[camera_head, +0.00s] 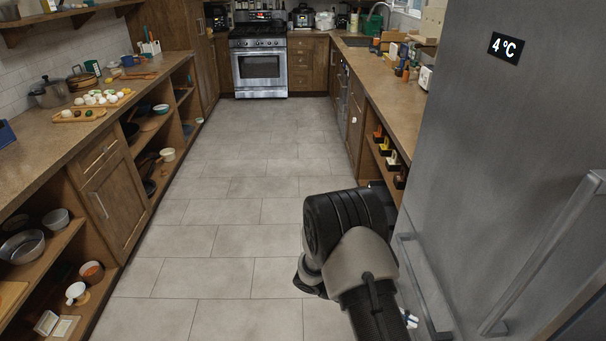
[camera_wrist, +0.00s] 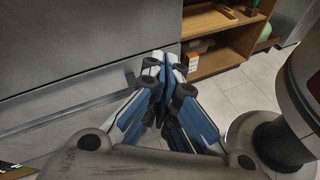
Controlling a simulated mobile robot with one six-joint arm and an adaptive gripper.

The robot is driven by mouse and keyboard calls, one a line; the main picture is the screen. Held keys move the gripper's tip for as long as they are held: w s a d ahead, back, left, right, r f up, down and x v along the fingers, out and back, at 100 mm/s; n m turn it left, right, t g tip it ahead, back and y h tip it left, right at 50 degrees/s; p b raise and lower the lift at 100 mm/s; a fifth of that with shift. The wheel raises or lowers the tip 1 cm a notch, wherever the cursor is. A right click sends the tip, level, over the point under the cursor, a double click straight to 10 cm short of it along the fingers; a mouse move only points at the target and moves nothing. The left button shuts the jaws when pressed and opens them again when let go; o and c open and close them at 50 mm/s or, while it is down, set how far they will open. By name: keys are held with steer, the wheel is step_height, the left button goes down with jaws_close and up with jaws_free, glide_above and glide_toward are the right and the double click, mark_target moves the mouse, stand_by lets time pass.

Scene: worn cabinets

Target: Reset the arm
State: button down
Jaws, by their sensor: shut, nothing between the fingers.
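My gripper (camera_wrist: 163,68) shows in the wrist view with its blue and white fingers together at the tips and nothing between them. It points toward the lower face of the grey fridge (camera_wrist: 80,45), close to the open wooden shelf. I cannot tell whether the fingers touch the fridge.
The fridge has long handles (camera_head: 545,250) near my arm. A counter (camera_head: 400,105) with open shelves runs along the right, another counter (camera_head: 30,150) along the left. A stove (camera_head: 260,70) stands at the back. The tiled floor (camera_head: 240,160) between is clear.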

steer(key=s+a+r+m+t+y, duration=0.3)
steer(key=s+r+y, duration=0.1)
steer(key=r, duration=0.5)
steer(key=s+a+r+m+t+y, duration=0.3)
steer(key=s+r+m+y, duration=0.1)
steer(key=s+r, duration=0.3)
steer(key=s+a+r+m+t+y, duration=0.3)
steer(key=s+a+r+y, duration=0.1)
steer(key=r, duration=0.7)
steer(key=shift+s+r+m+y, duration=0.15)
steer(key=shift+s+m+y, duration=0.25)
steer(key=shift+s+y, duration=0.45)
steer(key=shift+s, duration=0.1)
